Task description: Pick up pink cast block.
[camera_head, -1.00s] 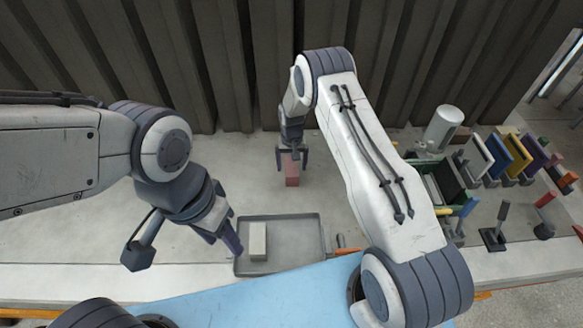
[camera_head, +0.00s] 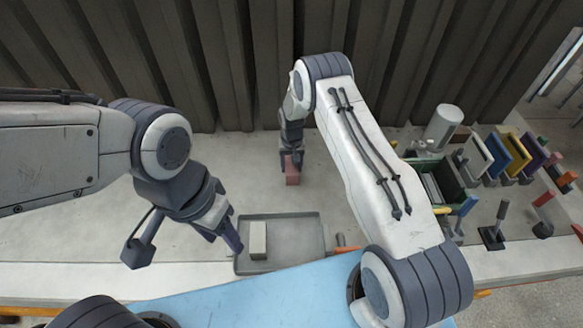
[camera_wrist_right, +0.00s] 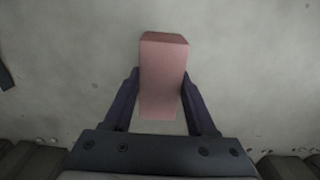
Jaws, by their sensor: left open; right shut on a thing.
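The pink cast block (camera_head: 292,175) stands on the grey bench near the back wall. My right gripper (camera_head: 291,160) is over it from above, with its fingers shut on the block's two sides. In the right wrist view the pink block (camera_wrist_right: 163,80) sits between the two dark fingers of my right gripper (camera_wrist_right: 160,100). Part of the block is hidden by the gripper in the head view. My left gripper (camera_head: 188,248) is open and empty, at the left of the grey tray (camera_head: 291,264).
A pale block (camera_head: 258,240) stands in the tray. At the right are a grey cylinder (camera_head: 443,127), a rack of coloured panels (camera_head: 512,152) and several small tools. The dark ribbed wall (camera_head: 230,60) runs close behind the block. The bench left of the block is clear.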

